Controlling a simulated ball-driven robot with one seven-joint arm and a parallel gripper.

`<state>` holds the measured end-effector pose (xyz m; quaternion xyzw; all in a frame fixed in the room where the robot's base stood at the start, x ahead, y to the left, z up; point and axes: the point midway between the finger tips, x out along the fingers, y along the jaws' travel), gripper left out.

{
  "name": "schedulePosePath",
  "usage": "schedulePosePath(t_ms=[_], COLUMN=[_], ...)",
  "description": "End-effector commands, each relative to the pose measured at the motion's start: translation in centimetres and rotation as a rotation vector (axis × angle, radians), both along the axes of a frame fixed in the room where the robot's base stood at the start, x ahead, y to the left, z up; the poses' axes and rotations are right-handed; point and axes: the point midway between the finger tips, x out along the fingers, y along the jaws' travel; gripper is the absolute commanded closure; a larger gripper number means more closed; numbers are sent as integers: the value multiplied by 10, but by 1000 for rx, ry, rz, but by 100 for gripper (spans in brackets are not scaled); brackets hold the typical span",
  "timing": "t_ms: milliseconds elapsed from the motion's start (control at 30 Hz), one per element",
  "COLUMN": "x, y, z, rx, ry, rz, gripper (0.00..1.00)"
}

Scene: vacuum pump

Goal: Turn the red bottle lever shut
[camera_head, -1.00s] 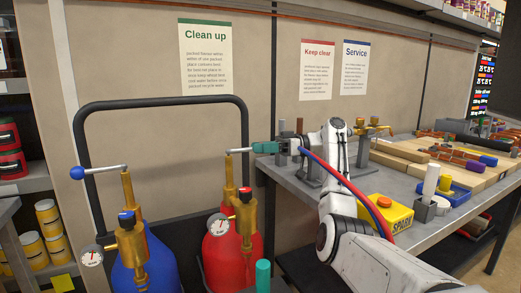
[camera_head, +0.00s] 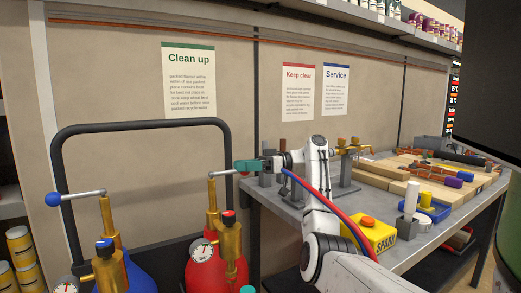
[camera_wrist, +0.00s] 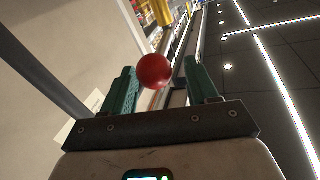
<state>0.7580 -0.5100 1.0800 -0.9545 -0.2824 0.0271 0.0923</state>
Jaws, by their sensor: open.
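The red bottle (camera_head: 200,272) stands low in the head view with a brass valve (camera_head: 213,205) on top. Its thin metal lever (camera_head: 222,174) points right, towards my gripper (camera_head: 241,166). The lever's red ball knob (camera_wrist: 154,71) shows in the wrist view between my two green fingers, closer to the left one. The fingers are open and spread wider than the knob. In the head view, my gripper largely hides the knob. I cannot tell whether a finger touches it.
A blue bottle (camera_head: 130,276) with a blue-knobbed lever (camera_head: 77,195) stands left. A black frame rail (camera_head: 140,124) arches behind both bottles. A grey workbench (camera_head: 285,191) lies right, with a yellow box (camera_head: 369,234) and wooden boards. A wall with posters stands behind.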

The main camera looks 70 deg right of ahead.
Motion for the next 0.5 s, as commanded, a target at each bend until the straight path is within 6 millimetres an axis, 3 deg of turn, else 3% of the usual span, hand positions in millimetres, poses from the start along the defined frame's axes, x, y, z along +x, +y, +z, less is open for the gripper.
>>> schedulePosePath(t_ms=[100,500], x=[0,-49], y=[0,33], z=[24,82], rx=[-4,-3], ry=[-4,-3], rz=[0,-2], gripper=[41,41])
